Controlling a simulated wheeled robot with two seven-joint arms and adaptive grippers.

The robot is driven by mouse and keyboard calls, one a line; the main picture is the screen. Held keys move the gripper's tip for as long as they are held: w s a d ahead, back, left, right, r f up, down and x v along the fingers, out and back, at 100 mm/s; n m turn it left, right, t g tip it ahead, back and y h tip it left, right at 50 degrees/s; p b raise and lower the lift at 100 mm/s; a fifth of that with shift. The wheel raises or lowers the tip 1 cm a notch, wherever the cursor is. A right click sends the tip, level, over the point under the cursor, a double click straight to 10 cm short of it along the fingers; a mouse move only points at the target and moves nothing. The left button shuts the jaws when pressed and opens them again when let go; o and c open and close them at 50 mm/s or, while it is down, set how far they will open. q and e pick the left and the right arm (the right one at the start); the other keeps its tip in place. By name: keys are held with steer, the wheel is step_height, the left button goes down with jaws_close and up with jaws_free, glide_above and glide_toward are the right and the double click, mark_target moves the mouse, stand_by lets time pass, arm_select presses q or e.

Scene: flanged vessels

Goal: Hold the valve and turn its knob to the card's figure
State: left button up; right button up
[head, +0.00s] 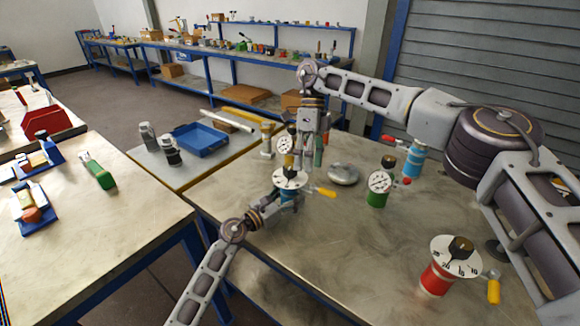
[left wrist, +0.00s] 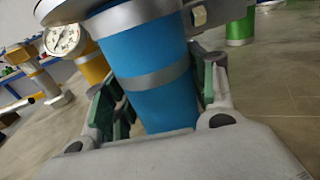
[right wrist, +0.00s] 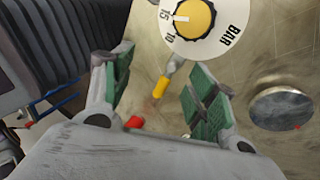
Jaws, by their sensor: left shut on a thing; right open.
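The valve has a blue body (left wrist: 155,90) with grey bands in the left wrist view. In the head view its white dial (head: 291,179) and dark knob with a yellow face (head: 288,161) are on top, and a yellow lever (head: 325,192) sticks out at right. My left gripper (head: 275,203) is shut around the blue body. My right gripper (head: 313,158) is open and empty, pointing down behind the valve. In the right wrist view the dial (right wrist: 207,38), marked 10, 15 and BAR, and yellow knob (right wrist: 193,18) lie beyond its fingertips. No card is readable.
A green valve (head: 377,197), a blue one with a red lever (head: 413,160) and a red one (head: 437,278) stand to the right. A yellow piece (head: 268,142) stands behind, near a blue tray (head: 200,139).

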mark_target(290, 166)
steer(key=shift+s+a+r+t+y, duration=0.15)
steer(key=shift+a+y, duration=0.1)
steer(key=shift+y, duration=0.25)
steer(key=shift+a+r+t+y, duration=0.1)
steer(key=shift+a+t+y, duration=0.1)
steer(key=shift+y, duration=0.3)
steer(key=shift+a+f+n+t+y, duration=0.1)
steer(key=shift+f+n+t+y, duration=0.3)
steer(key=shift+y, duration=0.4)
steer(key=shift+d+r+t+y, duration=0.2)
steer(key=shift+t+y, duration=0.45)
steer(key=shift+y, duration=0.15)
steer(key=shift+w+d+r+n+t+y, duration=0.2)
steer(key=shift+d+r+n+t+y, duration=0.1)
steer(key=shift+d+r+t+y, duration=0.55)
steer(key=shift+w+d+r+n+t+y, duration=0.15)
steer(key=shift+d+r+n+t+y, duration=0.3)
steer(key=shift+d+r+t, duration=0.65)
steer(key=shift+a+r, duration=0.15)
steer(key=shift+a, duration=0.1)
steer(key=shift+x, duration=5.95)
steer(key=shift+w+a+r, duration=0.1)
steer(key=shift+r, duration=0.05)
